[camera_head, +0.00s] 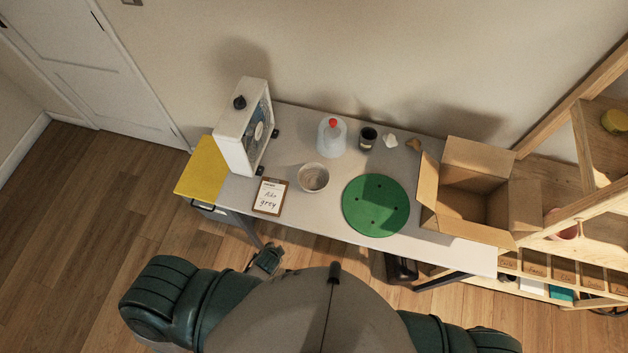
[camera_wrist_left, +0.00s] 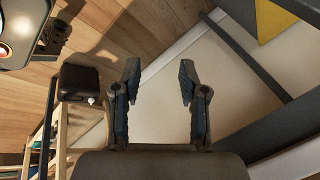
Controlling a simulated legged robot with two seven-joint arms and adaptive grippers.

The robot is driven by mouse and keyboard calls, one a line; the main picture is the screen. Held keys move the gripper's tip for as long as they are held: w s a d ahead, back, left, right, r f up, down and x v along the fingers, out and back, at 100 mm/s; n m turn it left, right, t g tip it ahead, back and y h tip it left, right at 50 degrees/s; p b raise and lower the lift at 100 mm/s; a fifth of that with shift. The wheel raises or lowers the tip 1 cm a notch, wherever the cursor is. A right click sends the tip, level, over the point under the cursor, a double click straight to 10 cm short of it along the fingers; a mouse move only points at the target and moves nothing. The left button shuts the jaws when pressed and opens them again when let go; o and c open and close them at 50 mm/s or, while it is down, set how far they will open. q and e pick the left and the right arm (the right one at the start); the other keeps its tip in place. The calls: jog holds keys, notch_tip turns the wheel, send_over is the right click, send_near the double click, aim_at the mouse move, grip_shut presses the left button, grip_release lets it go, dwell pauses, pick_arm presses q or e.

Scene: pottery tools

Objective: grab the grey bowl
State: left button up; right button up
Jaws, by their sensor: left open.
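The grey bowl (camera_head: 313,178) stands upright on the white table, between the clipboard and the green disc. It looks empty and is not in the left wrist view. My left gripper (camera_head: 266,259) is low, in front of the table's front edge, below and to the left of the bowl in the head view. In the left wrist view its two fingers (camera_wrist_left: 158,82) are spread apart with nothing between them. My right gripper cannot be made out in either view.
Wooden shelves (camera_head: 590,205) stand at right.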

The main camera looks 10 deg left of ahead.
pick_arm(q)
jog(key=w+r+m+t+y, duration=0.1)
jog(key=w+r+m+t, duration=0.2)
jog(key=r, duration=1.1)
jog(key=m+t, duration=0.6)
jog(key=m, duration=1.3)
send_near(300, 174)
jog(key=x, duration=0.8)
jog(key=shift+w+f, duration=0.3)
jog(key=shift+r, duration=0.1)
grip_shut()
